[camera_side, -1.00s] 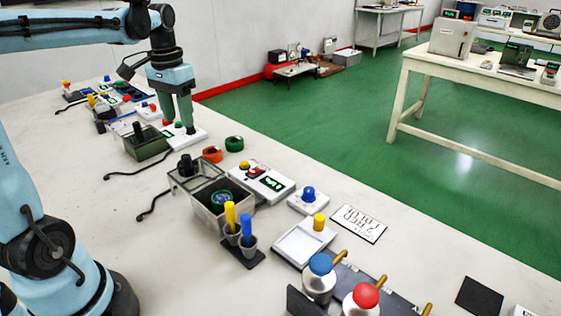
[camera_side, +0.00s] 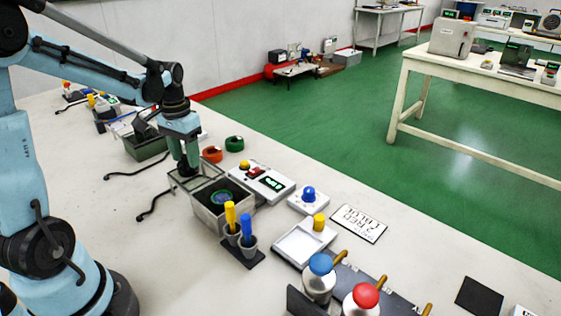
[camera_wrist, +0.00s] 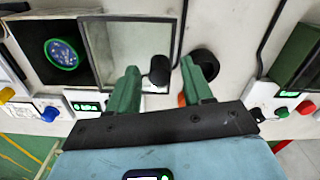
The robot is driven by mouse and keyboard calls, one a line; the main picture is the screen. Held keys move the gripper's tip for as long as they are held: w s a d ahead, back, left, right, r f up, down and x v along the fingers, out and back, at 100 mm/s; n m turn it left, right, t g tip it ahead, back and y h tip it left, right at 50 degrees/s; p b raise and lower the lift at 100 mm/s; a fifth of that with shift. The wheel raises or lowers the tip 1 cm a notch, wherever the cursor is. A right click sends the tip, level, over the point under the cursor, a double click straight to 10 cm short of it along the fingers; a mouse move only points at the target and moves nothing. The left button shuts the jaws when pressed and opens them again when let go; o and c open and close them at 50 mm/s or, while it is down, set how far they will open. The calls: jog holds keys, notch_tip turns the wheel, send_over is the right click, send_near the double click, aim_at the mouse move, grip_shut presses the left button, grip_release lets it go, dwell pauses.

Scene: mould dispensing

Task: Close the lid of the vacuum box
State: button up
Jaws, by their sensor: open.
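The vacuum box (camera_side: 208,216) is an open-topped grey box on the white bench, with a round green-rimmed disc inside. It also shows at upper left in the wrist view (camera_wrist: 90,62). Its see-through framed lid (camera_wrist: 140,22) stands open on the side away from the cavity, and part of it is hidden by my gripper in the side view. A black knob (camera_wrist: 160,72) on the lid shows between my fingertips. My gripper (camera_side: 185,172) is open and points down at the lid; its green fingers (camera_wrist: 159,72) are apart on either side of the knob. I cannot tell whether they touch it.
A dark green box (camera_side: 146,147) stands farther back. A white control unit (camera_side: 263,184) sits beside the vacuum box. Cups with a yellow and a blue handle (camera_side: 240,238) stand close in front. Orange (camera_side: 212,155) and green (camera_side: 234,144) rings lie behind.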

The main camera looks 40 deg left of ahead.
jog(key=shift+f, duration=0.5)
grip_shut()
